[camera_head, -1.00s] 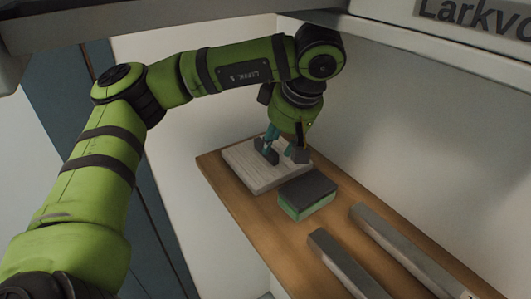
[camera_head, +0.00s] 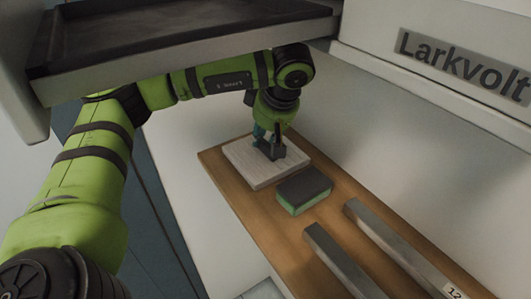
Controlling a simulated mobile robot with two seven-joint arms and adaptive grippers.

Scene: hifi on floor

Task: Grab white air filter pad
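The white air filter pad (camera_head: 262,177) is a pale, flat, square block. It lies on the far left end of a wooden board. My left gripper (camera_head: 269,149) points down over the back half of the pad, and its dark fingertips are at or just above the top face. The fingertips look close together, but I cannot tell whether they are shut or touch the pad. The gripper hides part of the pad's back edge. My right gripper is not in view.
A green block with a dark top (camera_head: 303,190) sits close to the pad's right. Two grey metal bars (camera_head: 340,262) lie nearer on the wooden board (camera_head: 245,215). A dark tray-like shelf (camera_head: 180,35) overhangs the arm. A white wall panel with a Larkvolt sign (camera_head: 465,65) stands right.

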